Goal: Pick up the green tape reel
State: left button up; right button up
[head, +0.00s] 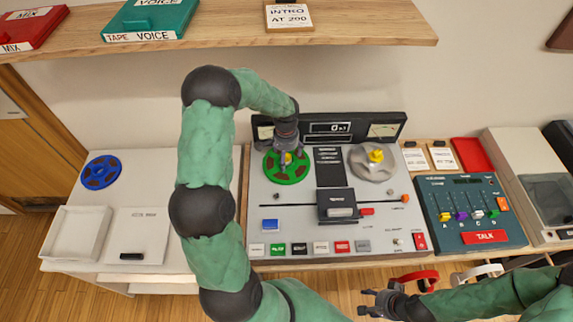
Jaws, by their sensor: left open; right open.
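The green tape reel (288,174) sits flat on the left spindle of the grey tape machine (263,200). My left gripper (289,155) is directly over the reel's hub, pointing down with its fingers apart around the yellow hub knob; whether it touches the reel I cannot tell. The gripper and wrist hide the back part of the reel. My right gripper (369,303) is open and empty, low in front of the counter's front edge, apart from the reel.
A grey reel (372,165) sits on the right spindle. A blue reel (101,172) and a white tray (76,232) lie on the left counter. A mixer panel (472,210) stands at right. A shelf (228,27) overhangs behind. Red headphones (418,277) hang at the front edge.

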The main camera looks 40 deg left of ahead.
pick_arm(q)
jog(key=shift+f, duration=0.95)
jog(key=c, duration=1.5)
jog(key=shift+r, duration=0.1)
jog(key=shift+c, duration=0.2)
